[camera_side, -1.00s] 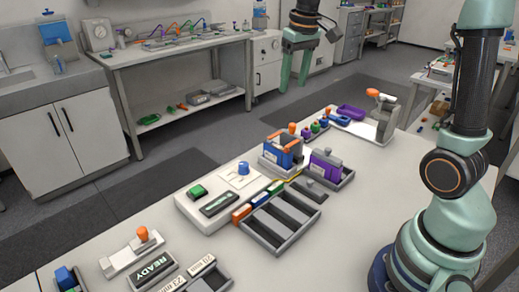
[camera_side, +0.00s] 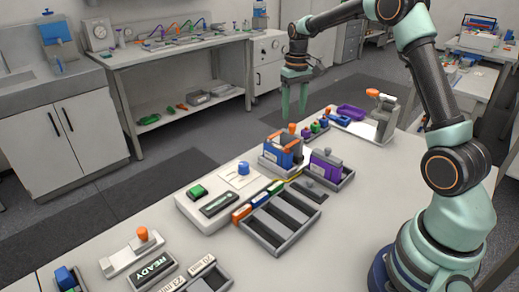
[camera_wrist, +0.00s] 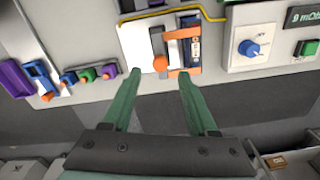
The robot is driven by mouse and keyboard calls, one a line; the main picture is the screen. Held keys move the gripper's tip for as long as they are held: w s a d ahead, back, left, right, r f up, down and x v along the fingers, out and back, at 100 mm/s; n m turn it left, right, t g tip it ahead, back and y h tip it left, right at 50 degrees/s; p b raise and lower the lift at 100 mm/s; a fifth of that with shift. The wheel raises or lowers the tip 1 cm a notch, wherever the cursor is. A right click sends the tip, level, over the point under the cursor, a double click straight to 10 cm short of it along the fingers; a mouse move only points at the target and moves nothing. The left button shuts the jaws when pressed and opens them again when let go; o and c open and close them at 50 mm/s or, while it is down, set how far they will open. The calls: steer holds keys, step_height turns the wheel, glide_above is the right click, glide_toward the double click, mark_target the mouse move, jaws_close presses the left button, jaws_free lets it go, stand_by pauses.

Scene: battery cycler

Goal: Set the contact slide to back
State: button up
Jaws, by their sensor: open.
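The cell holder (camera_side: 268,163) is a pale fixture in the middle of the bench, with a blue cell (camera_side: 284,154) between orange pieces. An orange knob (camera_side: 292,128) stands at its far side. In the wrist view this knob (camera_wrist: 160,63) sits on the holder's near edge, beside the blue and orange cell (camera_wrist: 193,50). I cannot tell for sure that the knob belongs to the contact slide, nor its set position. My gripper (camera_side: 294,115) is open and empty above the bench's far side. In the wrist view its fingertips (camera_wrist: 160,74) straddle the knob's line, apparently without touching.
A purple block (camera_side: 325,164) stands in a grey tray right of the holder. The tester with a blue dial (camera_side: 243,168) is at left. An empty slotted rack (camera_side: 280,222) is in front.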

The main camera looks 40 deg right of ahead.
mark_target(293, 124)
steer(key=shift+f, duration=2.6)
jaws_close()
steer(key=shift+r, duration=0.1)
